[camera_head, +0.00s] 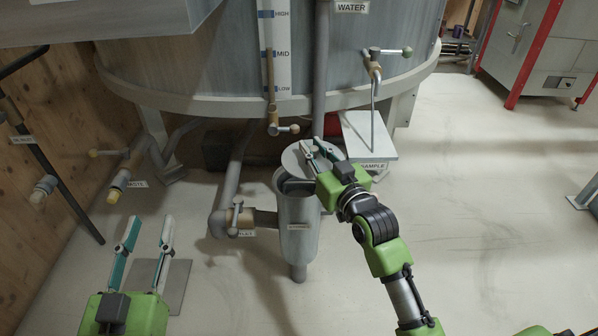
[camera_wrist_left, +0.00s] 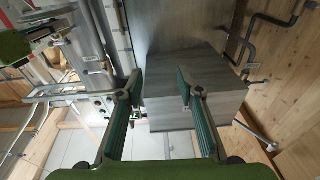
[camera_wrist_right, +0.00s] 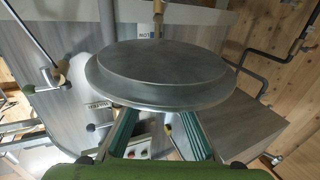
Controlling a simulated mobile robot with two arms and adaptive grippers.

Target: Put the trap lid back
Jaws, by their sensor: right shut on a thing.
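The trap (camera_head: 298,238) is a grey upright cylinder below the mixer tank. The trap lid (camera_head: 294,163) is a round grey disc over the trap's top, and a dark gap shows below its near edge. I cannot tell whether the lid touches the rim. My right gripper (camera_head: 319,152) is shut on the lid, reaching in from the right. In the right wrist view the lid (camera_wrist_right: 160,75) fills the space beyond the fingers (camera_wrist_right: 160,125), and it hides their tips. My left gripper (camera_head: 147,235) is open and empty at the lower left, also open in its wrist view (camera_wrist_left: 160,85).
A sample shelf (camera_head: 368,140) stands right behind the trap. A pipe with a valve (camera_head: 236,215) joins the trap's left side. The waste pipe (camera_head: 122,180) is further left. The tank (camera_head: 200,65) overhangs behind. The floor (camera_head: 480,200) at the right is mostly clear.

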